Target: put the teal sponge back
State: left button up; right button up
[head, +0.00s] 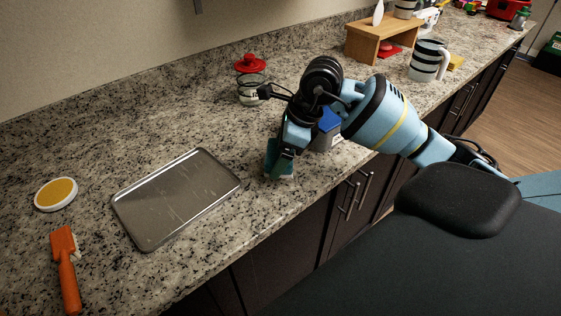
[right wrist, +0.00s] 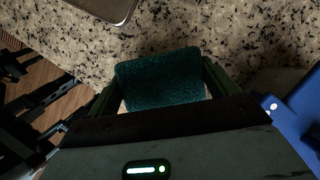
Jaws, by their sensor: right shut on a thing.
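The teal sponge (right wrist: 160,80) is held between the two fingers of my right gripper (right wrist: 158,88) in the right wrist view. In the head view the sponge (head: 271,158) shows at the tip of my right gripper (head: 281,160), near the counter's front edge, right of the metal tray. I cannot tell whether the sponge touches the counter. My left gripper is not in view.
A bare metal tray (head: 178,194) lies left of the gripper. An orange brush (head: 65,268) and a round yellow-topped dish (head: 56,194) lie further left. A red-lidded jar (head: 251,82) stands behind. A blue container (head: 328,122) is close to the right gripper.

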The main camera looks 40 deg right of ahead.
jog(key=shift+f, duration=1.7)
jog(key=shift+f, duration=0.15)
jog(key=o, duration=0.8)
jog(key=shift+r, duration=0.3)
jog(key=v, duration=1.1)
jog(key=shift+d+r, duration=0.15)
jog(key=shift+r, duration=0.15)
jog(key=shift+s, duration=0.1)
